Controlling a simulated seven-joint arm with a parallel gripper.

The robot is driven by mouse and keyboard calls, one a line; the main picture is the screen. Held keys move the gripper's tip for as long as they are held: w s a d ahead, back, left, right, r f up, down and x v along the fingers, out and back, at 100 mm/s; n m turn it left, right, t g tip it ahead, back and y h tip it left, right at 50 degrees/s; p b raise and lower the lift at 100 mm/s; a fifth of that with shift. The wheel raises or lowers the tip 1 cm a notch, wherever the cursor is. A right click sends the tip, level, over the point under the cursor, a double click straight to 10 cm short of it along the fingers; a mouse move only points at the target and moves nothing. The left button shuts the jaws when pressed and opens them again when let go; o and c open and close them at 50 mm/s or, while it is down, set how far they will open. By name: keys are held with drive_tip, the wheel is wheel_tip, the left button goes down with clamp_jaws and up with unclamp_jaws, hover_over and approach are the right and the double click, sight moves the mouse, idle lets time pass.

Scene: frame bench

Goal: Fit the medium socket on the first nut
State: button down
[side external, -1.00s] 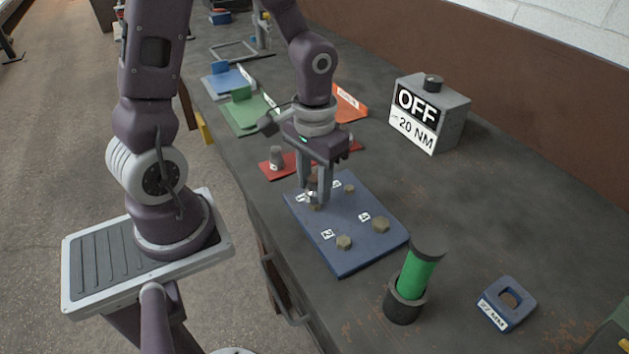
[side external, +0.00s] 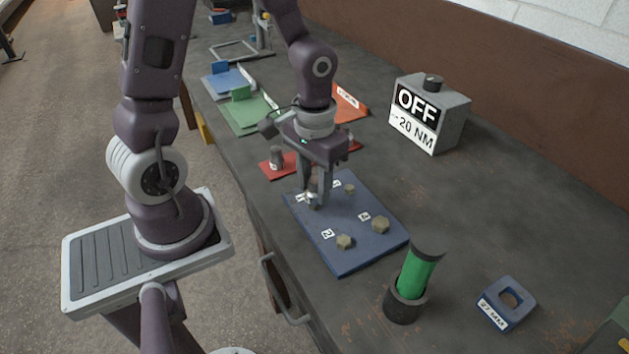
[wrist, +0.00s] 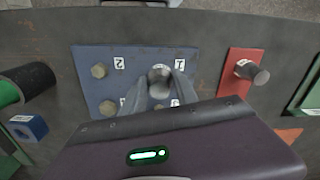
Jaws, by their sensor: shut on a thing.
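My gripper (side external: 314,198) is shut on a grey metal socket (wrist: 159,77) and holds it at the "1" corner of the blue plate (side external: 330,257). The plate also shows in the wrist view (wrist: 88,53). The first nut is hidden under the socket and fingers, so I cannot tell how far the socket sits around it. The "1" label (wrist: 180,69) shows just beside the socket. Other hex nuts stand on the plate, one by the "2" label (side external: 344,242), one by the "4" label (side external: 380,225) and a smaller one (side external: 349,188) behind.
A red tray (side external: 268,171) holds another grey socket (side external: 276,156). Green (side external: 250,122) and blue (side external: 222,88) trays lie farther back. A box reading "OFF, 20 NM" (side external: 452,125) stands at right. A green cylinder in a dark holder (side external: 415,275) and a blue 27 MM block (side external: 508,304) are in front.

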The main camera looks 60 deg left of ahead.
sight(315, 179)
drive_tip(key=shift+f, duration=0.95)
drive_tip(key=c, duration=0.9)
unclamp_jaws()
wheel_tip(315, 179, up, 7)
drive_tip(key=shift+r, duration=0.1)
drive_tip(key=s+d+r+m+t, duration=0.1)
drive_tip(key=s+r+t, duration=0.1)
drive_tip(key=s+r, duration=0.1)
drive_tip(key=s+d+r+m+t, duration=0.1)
drive_tip(key=s+r, duration=0.3)
drive_tip(key=r, duration=0.1)
drive_tip(key=s+d+r+m+t, duration=0.1)
drive_tip(key=s+r+t, duration=0.1)
drive_tip(key=r, duration=0.3)
drive_tip(key=shift+s+d+t, duration=0.1)
drive_tip(key=shift+s+t, duration=0.2)
drive_tip(key=shift+s, duration=0.4)
